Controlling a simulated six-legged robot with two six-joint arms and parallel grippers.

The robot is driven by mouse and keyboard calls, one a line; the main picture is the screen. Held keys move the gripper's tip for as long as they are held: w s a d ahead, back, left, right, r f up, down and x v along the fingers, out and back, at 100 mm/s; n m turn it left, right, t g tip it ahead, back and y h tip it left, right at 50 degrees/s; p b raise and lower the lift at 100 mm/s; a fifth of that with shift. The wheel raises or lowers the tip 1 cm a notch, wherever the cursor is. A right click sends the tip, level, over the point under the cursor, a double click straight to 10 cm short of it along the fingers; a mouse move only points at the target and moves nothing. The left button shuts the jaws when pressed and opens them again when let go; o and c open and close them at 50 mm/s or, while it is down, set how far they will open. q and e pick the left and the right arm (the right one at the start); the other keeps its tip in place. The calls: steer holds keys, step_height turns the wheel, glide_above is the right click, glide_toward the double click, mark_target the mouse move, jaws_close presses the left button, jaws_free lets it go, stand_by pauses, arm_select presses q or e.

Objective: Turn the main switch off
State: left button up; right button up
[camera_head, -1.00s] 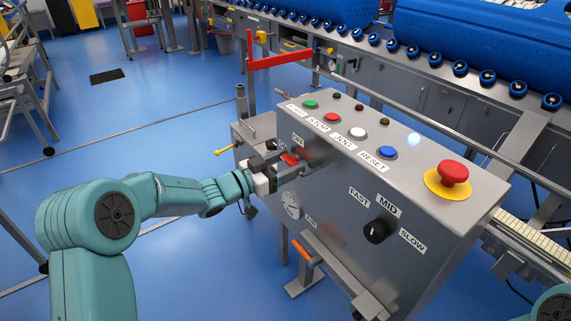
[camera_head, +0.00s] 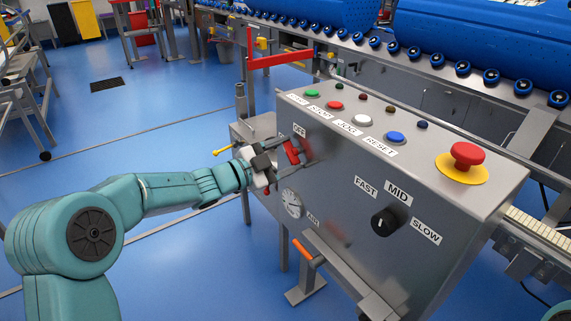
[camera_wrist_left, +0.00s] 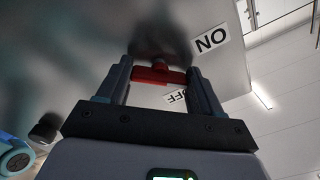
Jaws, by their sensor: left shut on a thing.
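The main switch has a red handle (camera_head: 292,151) on the left part of the grey console's front face. An OFF label (camera_head: 299,130) sits just above it. My left gripper (camera_head: 286,163) reaches in from the left and is shut on the red handle. In the left wrist view the red handle (camera_wrist_left: 155,76) spans crosswise between the two fingers of my left gripper (camera_wrist_left: 158,84). An ON label (camera_wrist_left: 212,38) and a partly covered OFF label (camera_wrist_left: 176,97) show beside it there. My right gripper is not in view.
The console (camera_head: 345,215) carries several push buttons, a red emergency stop (camera_head: 467,155) on yellow and a black speed knob (camera_head: 383,221). A round gauge (camera_head: 292,203) and an orange-ended lever (camera_head: 302,250) are below the switch.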

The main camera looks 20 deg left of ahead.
arm_select(q)
steer(key=m+b, duration=0.1)
steer(key=m, duration=0.1)
steer(key=m+b, duration=0.2)
steer(key=shift+f+m, duration=0.2)
steer(key=shift+m, duration=0.1)
steer(key=shift+r+m+b, duration=0.2)
steer(key=shift+m+b, duration=1.45)
steer(key=shift+m, duration=0.85)
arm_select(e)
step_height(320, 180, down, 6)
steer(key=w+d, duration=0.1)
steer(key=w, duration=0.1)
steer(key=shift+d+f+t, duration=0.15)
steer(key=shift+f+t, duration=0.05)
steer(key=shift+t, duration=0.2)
arm_select(q)
steer(key=o, duration=1.1)
steer(key=shift+r, duration=0.1)
steer(key=shift+c, duration=0.2)
steer(key=shift+a, duration=0.1)
